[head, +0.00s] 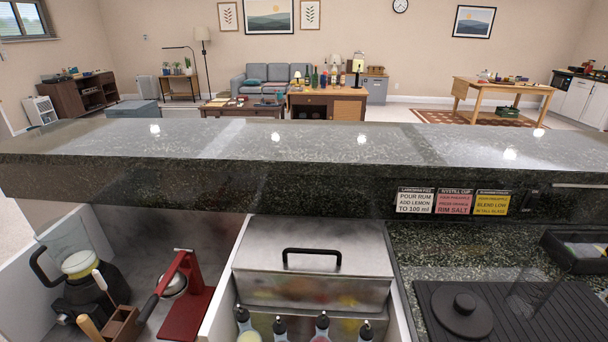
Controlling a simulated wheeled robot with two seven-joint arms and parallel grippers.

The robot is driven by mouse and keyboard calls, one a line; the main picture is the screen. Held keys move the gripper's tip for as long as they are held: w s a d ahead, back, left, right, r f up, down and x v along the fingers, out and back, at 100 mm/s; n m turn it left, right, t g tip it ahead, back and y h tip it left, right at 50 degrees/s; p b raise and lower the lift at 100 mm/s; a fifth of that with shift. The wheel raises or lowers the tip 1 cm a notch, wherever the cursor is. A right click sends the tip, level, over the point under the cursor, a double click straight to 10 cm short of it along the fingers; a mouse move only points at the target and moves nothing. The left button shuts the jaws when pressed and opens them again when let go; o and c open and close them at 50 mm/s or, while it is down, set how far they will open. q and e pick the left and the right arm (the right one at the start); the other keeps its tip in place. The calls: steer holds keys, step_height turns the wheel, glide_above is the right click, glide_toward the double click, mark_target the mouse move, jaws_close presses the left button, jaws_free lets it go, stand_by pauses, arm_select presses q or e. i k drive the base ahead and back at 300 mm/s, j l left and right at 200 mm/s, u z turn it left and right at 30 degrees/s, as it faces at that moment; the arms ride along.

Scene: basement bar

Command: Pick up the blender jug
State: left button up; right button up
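A blender (82,288) stands in the left bay below the raised bar ledge. It has a dark body, a black loop handle on its left and a pale yellow round part near its top. What looks like its clear jug (68,238) rises above that, but its outline is faint and I cannot tell its edges well. Neither of my grippers is in the head view, and nothing is touching the blender.
A red press (188,300) and a wooden caddy (120,325) stand close right of the blender. A lidded steel bin (315,262) and several bottles fill the middle. A black lid (462,314) lies on the right mat. The stone ledge (300,150) overhangs behind.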

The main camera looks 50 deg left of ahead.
mark_target(66, 241)
steer(key=u, duration=3.2)
